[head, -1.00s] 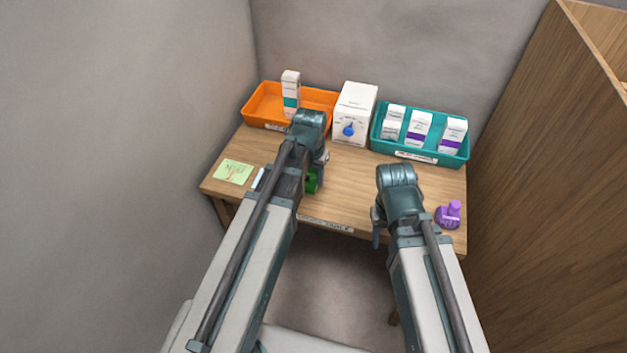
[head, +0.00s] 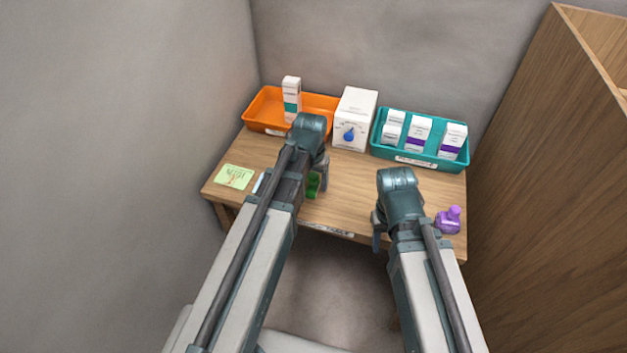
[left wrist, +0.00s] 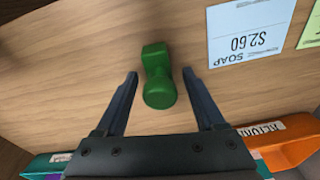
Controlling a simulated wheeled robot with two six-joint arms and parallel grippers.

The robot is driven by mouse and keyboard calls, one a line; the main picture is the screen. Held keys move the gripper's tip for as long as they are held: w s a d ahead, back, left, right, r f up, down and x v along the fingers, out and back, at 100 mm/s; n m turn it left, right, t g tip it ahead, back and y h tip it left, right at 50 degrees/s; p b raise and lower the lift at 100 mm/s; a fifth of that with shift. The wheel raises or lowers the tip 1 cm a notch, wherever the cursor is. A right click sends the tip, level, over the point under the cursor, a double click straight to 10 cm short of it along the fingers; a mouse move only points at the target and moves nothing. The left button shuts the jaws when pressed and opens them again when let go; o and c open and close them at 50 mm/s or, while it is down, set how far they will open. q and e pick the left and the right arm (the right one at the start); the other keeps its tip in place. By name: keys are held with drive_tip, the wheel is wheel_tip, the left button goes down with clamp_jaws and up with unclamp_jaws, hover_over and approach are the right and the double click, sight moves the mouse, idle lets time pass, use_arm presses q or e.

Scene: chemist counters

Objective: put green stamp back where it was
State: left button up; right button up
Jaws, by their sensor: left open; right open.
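The green stamp (head: 312,187) is near the front edge of the wooden table, partly hidden behind my left arm in the head view. In the left wrist view the green stamp (left wrist: 158,80) lies between the two spread fingers, with a gap on each side. My left gripper (left wrist: 160,74) is open and around the stamp without visibly touching it; it also shows in the head view (head: 317,180). My right gripper (head: 378,234) is open and empty by the table's front edge; its fingers are partly hidden by its own arm.
A purple stamp (head: 448,219) stands at the right front. A green note (head: 234,176) and a SOAP price card (left wrist: 250,32) lie left of the green stamp. An orange tray (head: 262,110), a white box with a blue drop (head: 350,118) and a teal tray (head: 420,158) line the back.

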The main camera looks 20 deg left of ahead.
sight(312, 178)
use_arm(q)
drive_tip(key=r+p, duration=0.3)
drive_tip(key=r, duration=0.1)
drive_tip(key=s+r+p, duration=0.1)
drive_tip(key=r+p, duration=0.6)
drive_tip(key=p, duration=0.1)
drive_tip(key=shift+s+r, duration=0.25)
drive_tip(key=shift+r, duration=0.15)
drive_tip(key=s+d+m+g+y, duration=0.1)
drive_tip(key=s+d, duration=0.9)
drive_tip(key=s, duration=0.3)
drive_tip(key=shift+d+m+g, duration=0.25)
drive_tip(key=shift+m+g, duration=0.15)
drive_tip(key=shift+s, duration=0.1)
